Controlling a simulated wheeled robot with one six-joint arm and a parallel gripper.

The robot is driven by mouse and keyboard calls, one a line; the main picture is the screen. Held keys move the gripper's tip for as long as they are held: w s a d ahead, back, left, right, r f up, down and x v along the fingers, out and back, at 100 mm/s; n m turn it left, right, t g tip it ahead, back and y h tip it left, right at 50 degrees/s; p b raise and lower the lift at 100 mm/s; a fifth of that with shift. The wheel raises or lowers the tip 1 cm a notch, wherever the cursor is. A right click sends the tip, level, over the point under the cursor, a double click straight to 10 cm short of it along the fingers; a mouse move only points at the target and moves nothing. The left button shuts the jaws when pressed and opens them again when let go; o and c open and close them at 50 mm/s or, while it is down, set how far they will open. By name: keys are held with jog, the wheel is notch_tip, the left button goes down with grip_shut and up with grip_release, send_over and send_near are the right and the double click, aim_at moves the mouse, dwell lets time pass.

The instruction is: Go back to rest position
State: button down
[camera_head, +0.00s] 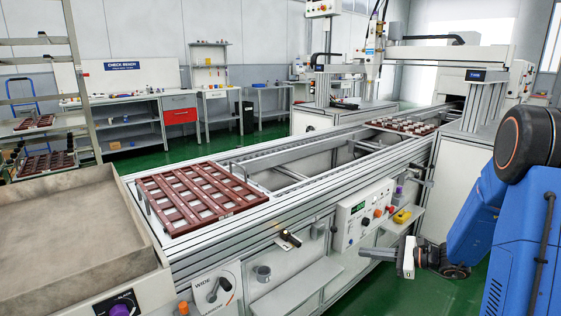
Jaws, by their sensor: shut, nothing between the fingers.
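My gripper (374,253) is in the lower right, at the end of my blue arm. It is held in front of the conveyor's near side, below the control panel, and points left. Its dark fingers look small here; they are shut and nothing shows between them. The conveyor (300,150) runs from the lower left to the machine at the back right. My gripper looks apart from it, though the exact gap is hard to tell.
A dark red tray (171,214) with pale pieces lies on the conveyor's near end. Another tray (402,127) with pale parts is farther along. A control panel (362,212) with knobs and a grey shelf (299,287) jut from the near side. Green floor (362,291) shows below my gripper.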

jog(key=s+a+r+n+g+h, duration=0.1)
jog(key=s+a+r+n+g, duration=0.2)
jog(key=s, duration=0.4)
jog(key=s+a+r+n+g+h, duration=0.1)
jog(key=s+a+r+n+h, duration=0.15)
jog(key=s+n, duration=0.35)
jog(key=s+a+r+n+g+h, duration=0.1)
jog(key=s+a+r+n+g, duration=0.2)
jog(key=s, duration=0.5)
jog(key=s+d+r+n+t+h, duration=0.2)
jog(key=s+d+n+h, duration=0.1)
jog(key=s, duration=0.4)
jog(key=s+d+r+n+t+h, duration=0.2)
jog(key=s+d+n+h, duration=0.2)
jog(key=s+n+h, duration=0.1)
jog(key=shift+s+d+n, duration=0.2)
jog(key=shift+s+n, duration=0.3)
jog(key=shift+s, duration=0.8)
